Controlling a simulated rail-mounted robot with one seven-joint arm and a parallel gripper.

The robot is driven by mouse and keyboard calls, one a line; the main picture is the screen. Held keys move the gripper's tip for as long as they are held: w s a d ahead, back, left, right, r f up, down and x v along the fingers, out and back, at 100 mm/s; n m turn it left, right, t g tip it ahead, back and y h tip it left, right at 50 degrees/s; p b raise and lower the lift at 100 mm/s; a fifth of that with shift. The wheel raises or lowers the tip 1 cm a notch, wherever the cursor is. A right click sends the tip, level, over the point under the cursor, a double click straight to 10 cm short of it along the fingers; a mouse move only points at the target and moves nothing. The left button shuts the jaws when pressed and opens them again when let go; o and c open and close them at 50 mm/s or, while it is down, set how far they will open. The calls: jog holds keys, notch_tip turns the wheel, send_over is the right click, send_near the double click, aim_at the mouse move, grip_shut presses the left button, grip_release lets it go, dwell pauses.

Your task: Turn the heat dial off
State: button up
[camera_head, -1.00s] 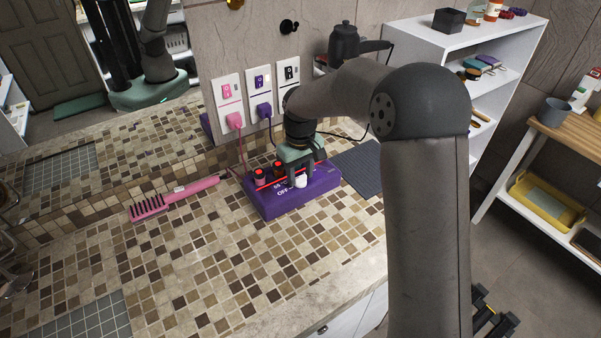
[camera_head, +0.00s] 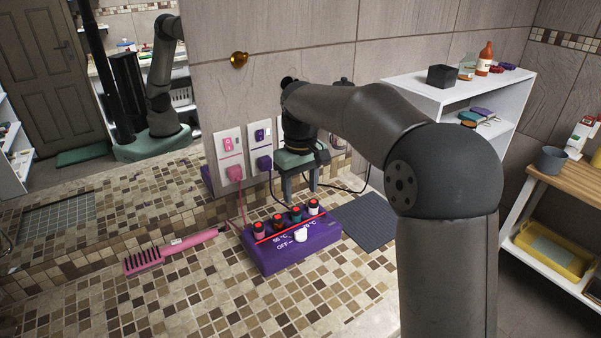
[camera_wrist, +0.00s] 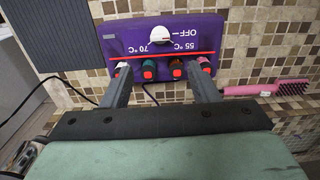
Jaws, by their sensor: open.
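The white heat dial (camera_head: 300,235) sits on a purple box (camera_head: 290,256) on the tiled counter. Its face has OFF and temperature labels. In the wrist view the dial (camera_wrist: 160,37) is fully visible beside the OFF, 55 °C and 70 °C marks on the box (camera_wrist: 120,47). The OFF mark lies to its right there; which way its pointer faces is too small to tell surely. My gripper (camera_head: 299,188) is open and empty, raised above the back of the box and apart from the dial. In the wrist view its fingertips (camera_wrist: 159,74) point toward the box.
Several small bottles with red tops (camera_head: 278,222) stand in the back row of the box. A pink brush (camera_head: 168,250) lies to the left. Plugs and cords (camera_head: 236,174) are on the wall behind. A dark grey mat (camera_head: 363,220) lies to the right. The front counter is clear.

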jog(key=shift+r, duration=2.35)
jog(key=s+d+f+m, duration=0.2)
jog(key=s+d+f, duration=0.2)
jog(key=s, duration=0.6)
jog(key=s+d+f+m, duration=0.2)
jog(key=s+d+f, duration=0.2)
jog(key=s+d, duration=0.3)
jog(key=s+d+f+m, duration=0.3)
jog(key=s+d+f, duration=0.1)
jog(key=s, duration=0.9)
jog(key=shift+s+d+f+t, duration=0.15)
jog(key=shift+s+d+t, duration=0.15)
jog(key=shift+d, duration=0.35)
